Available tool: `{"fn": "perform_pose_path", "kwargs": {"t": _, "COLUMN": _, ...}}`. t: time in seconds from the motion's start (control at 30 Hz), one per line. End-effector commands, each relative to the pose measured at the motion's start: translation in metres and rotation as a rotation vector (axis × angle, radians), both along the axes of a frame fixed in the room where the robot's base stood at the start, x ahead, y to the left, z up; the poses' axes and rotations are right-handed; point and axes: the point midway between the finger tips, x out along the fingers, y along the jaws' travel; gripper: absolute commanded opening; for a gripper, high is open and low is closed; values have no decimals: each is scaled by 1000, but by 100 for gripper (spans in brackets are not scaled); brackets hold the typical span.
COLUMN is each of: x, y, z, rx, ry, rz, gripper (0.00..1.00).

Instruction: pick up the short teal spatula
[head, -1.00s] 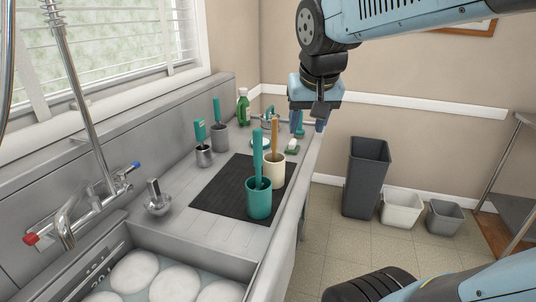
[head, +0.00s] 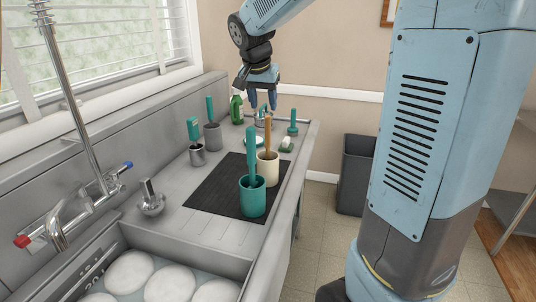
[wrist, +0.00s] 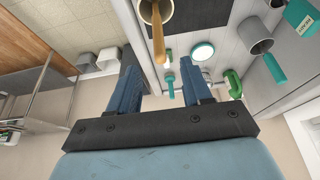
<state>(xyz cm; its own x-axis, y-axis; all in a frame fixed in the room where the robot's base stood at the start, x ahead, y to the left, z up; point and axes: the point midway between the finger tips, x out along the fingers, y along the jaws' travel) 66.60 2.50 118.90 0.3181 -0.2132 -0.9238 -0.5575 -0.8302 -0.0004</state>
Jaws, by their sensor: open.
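Several teal-handled tools stand in the head view, and I cannot tell for sure which is the short spatula. A narrow teal handle (head: 210,108) rises from a grey cup (head: 213,137) and also shows in the wrist view (wrist: 276,69). A longer teal handle (head: 251,155) stands in a teal cup (head: 252,199). My gripper (head: 262,107) is open and empty, pointing down above the counter's far end, right of the grey cup. Its fingers also show in the wrist view (wrist: 158,66).
A cream cup (head: 268,174) with a wooden handle stands on the dark mat (head: 217,192). The sink (head: 218,258) with plates is in front.

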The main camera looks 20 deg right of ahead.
Motion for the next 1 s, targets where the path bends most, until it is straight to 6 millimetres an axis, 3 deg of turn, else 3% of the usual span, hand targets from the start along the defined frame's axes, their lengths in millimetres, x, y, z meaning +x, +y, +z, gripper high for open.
{"fn": "perform_pose_path", "kwargs": {"t": 0.1, "x": 6, "y": -5, "z": -22, "rx": 0, "ry": 5, "rz": -1, "gripper": 49}}
{"fn": "perform_pose_path", "kwargs": {"t": 0.3, "x": 15, "y": -11, "z": -47, "rx": -2, "ry": 3, "rz": 0, "gripper": 49}}
{"fn": "perform_pose_path", "kwargs": {"t": 0.57, "x": 19, "y": -14, "z": -61, "rx": -1, "ry": 3, "rz": 0, "gripper": 49}}
{"fn": "perform_pose_path", "kwargs": {"t": 0.8, "x": 28, "y": -20, "z": -92, "rx": -1, "ry": 4, "rz": 0, "gripper": 49}}
{"fn": "perform_pose_path", "kwargs": {"t": 1.0, "x": 33, "y": -23, "z": -104, "rx": -1, "ry": 2, "rz": 1, "gripper": 49}}
